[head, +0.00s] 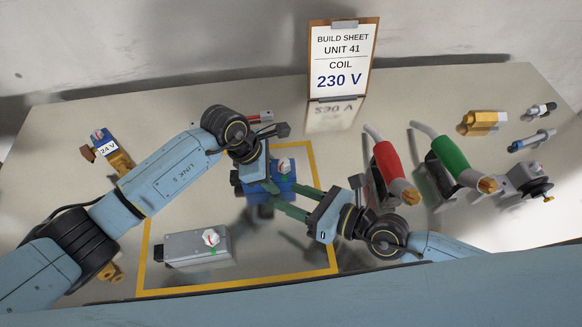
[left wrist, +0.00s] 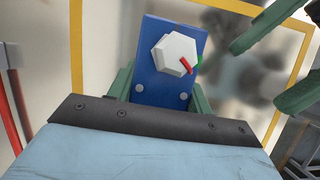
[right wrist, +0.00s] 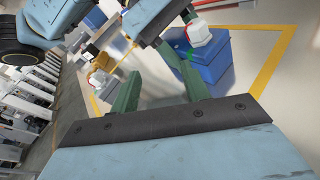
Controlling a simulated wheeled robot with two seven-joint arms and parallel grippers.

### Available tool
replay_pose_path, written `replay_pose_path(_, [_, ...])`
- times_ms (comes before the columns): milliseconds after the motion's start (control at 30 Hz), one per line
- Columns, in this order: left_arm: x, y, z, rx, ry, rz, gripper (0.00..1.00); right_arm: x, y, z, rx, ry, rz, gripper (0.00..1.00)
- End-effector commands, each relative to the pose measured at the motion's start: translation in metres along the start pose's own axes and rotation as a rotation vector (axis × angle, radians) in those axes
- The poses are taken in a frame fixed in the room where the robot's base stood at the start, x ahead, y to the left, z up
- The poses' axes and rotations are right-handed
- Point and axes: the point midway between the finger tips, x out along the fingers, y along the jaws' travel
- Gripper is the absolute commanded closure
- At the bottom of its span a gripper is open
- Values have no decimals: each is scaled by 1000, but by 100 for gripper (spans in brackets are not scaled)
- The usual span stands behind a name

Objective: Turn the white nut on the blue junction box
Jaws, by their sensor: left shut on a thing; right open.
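The blue junction box (head: 286,184) stands inside the yellow floor outline. Its white nut (left wrist: 174,54) is faceted and carries a red mark at its lower right. A green mark on the box lies just right of the red one, slightly apart. My left gripper (left wrist: 160,88) is shut on the blue box, one green finger on each side. My right gripper (head: 270,194) is open beside the box, fingers pointing left toward it. In the right wrist view the nut (right wrist: 198,33) is beyond the fingers and not between them. The far side of the box is hidden.
A grey box (head: 180,248) with its own white nut stands at front left in the outline. A red-handled tool (head: 388,163) and a green-handled one (head: 451,155) stand right. The sign (head: 342,60) at the back reads coil 230 V. A brass valve labelled 24 V (head: 115,155) lies left.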

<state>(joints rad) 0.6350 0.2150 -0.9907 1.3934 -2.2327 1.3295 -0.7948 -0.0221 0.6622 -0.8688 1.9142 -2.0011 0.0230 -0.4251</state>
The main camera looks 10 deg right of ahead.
Motion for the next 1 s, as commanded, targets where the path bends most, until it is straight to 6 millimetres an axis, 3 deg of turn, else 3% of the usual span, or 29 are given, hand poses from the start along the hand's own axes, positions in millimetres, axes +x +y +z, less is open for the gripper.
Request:
replay_pose_path(300, [0, 0, 0, 0, -1, 1, 79, -55, -19, -10, -228, -210, -237, 54])
replay_pose_path(500, [0, 0, 0, 0, -1, 1, 79, -66, -21, -8, -282, -254, -287, 54])
replay_pose_path(667, [0, 0, 0, 0, -1, 1, 79, -51, -26, -2, -286, -262, -292, 54])
replay_pose_path(1000, [0, 0, 0, 1, -1, 1, 79, 12, -42, 18, -283, -260, -291, 54])
